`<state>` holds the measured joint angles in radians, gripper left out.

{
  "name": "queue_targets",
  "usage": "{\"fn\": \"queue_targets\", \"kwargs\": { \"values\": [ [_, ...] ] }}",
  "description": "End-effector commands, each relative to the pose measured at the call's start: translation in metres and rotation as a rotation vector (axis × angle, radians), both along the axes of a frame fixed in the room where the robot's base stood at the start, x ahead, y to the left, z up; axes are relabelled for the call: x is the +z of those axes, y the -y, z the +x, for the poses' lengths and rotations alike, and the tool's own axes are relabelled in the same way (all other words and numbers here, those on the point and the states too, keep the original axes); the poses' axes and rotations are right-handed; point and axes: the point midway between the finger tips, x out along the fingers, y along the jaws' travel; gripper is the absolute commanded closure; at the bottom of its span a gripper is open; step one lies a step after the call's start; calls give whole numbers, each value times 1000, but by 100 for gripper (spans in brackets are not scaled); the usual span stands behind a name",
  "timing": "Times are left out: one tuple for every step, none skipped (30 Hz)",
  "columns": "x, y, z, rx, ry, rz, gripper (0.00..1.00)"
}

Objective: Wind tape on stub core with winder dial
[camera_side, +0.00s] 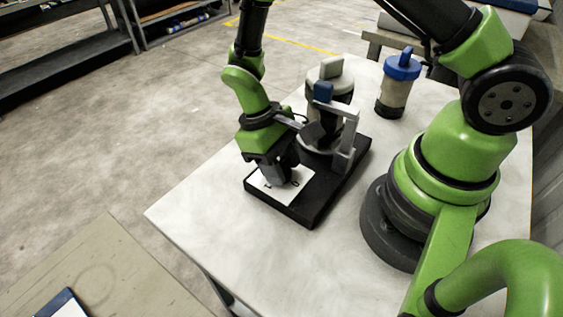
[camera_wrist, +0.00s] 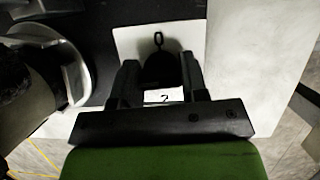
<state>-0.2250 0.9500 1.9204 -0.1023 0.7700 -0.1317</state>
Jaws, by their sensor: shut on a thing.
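The winder's long black base (camera_side: 318,205) lies on the pale table. Its white dial plate (camera_side: 297,186) is at the near end and carries dark marks. In the wrist view the dial plate (camera_wrist: 128,42) shows a 0 beyond the dial and a 2 on the near side. My gripper (camera_side: 277,176) points down over the plate. In the wrist view its two fingers stand either side of the dark round winder dial (camera_wrist: 158,70) and are shut on it. I cannot make out the stub core or tape clearly.
A pale jar with a blue lid (camera_side: 398,82) stands at the back of the table. Another pale container with a grey knobbed lid (camera_side: 332,72) stands behind the frame. The table's front left (camera_side: 200,210) is clear. A lower bench (camera_side: 100,270) is at bottom left.

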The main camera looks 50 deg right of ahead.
Motion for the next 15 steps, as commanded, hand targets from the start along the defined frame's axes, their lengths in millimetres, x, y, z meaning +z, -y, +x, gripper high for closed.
{"fn": "queue_targets", "kwargs": {
  "values": [
    [1, 0, 1, -20, 2, 1, 83],
    [1, 0, 1, -29, 2, 0, 83],
    [1, 0, 1, -40, 2, 1, 83],
    [1, 0, 1, -48, 2, 1, 83],
    [1, 0, 1, -53, 2, 1, 83],
    [1, 0, 1, -60, 2, 0, 83],
    [1, 0, 1, -63, 2, 1, 83],
    [1, 0, 1, -65, 2, 1, 83],
    [1, 0, 1, -69, 2, 1, 83],
    [1, 0, 1, -69, 2, 1, 83],
    [1, 0, 1, -70, 2, 0, 83],
    [1, 0, 1, -71, 2, 1, 83],
    [1, 0, 1, -71, 2, 1, 83],
    [1, 0, 1, -71, 2, 1, 83],
    [1, 0, 1, -71, 2, 1, 83]
  ]
}}
